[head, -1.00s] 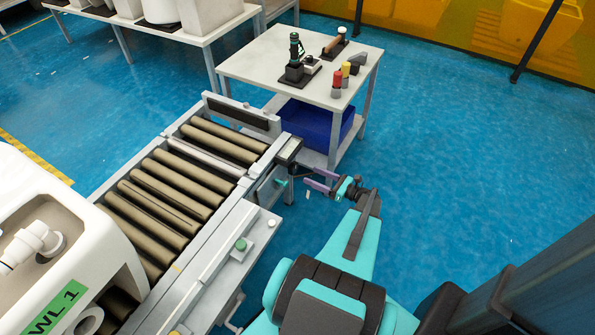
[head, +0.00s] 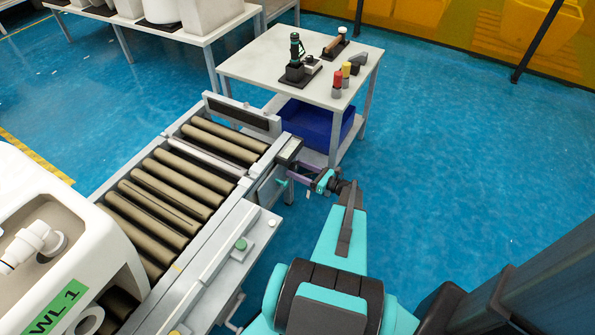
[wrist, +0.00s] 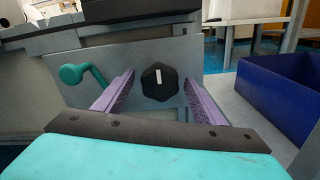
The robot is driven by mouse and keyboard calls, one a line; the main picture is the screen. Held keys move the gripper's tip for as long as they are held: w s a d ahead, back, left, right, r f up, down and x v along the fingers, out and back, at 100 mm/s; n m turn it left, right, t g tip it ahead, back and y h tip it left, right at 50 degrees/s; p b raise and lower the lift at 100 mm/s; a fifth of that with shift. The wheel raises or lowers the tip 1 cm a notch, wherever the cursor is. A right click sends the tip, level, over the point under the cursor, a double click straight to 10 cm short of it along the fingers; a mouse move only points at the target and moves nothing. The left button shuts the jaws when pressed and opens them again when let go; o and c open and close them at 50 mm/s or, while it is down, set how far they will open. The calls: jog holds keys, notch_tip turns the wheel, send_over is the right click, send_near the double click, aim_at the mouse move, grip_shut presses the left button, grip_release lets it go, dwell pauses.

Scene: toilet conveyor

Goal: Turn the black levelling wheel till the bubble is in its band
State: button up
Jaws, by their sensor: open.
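The black levelling wheel (wrist: 160,82) shows in the wrist view as a dark faceted knob with a white mark, on the grey side plate (wrist: 134,65) of the conveyor. My gripper (wrist: 157,87) is open. Its two purple fingers stand on the left and right of the wheel, with a gap on each side. In the head view my gripper (head: 297,170) is at the conveyor's end, and the wheel is hidden there.
A teal crank handle (wrist: 85,72) sticks out left of the wheel. A blue bin (wrist: 290,98) is close on the right, under the white tool table (head: 300,65). A green button (head: 240,244) is on the conveyor's side ledge. The blue floor to the right is clear.

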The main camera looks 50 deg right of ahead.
jog(key=shift+c, duration=0.3)
jog(key=c, duration=1)
jog(key=shift+a, duration=0.4)
jog(key=shift+d, duration=0.2)
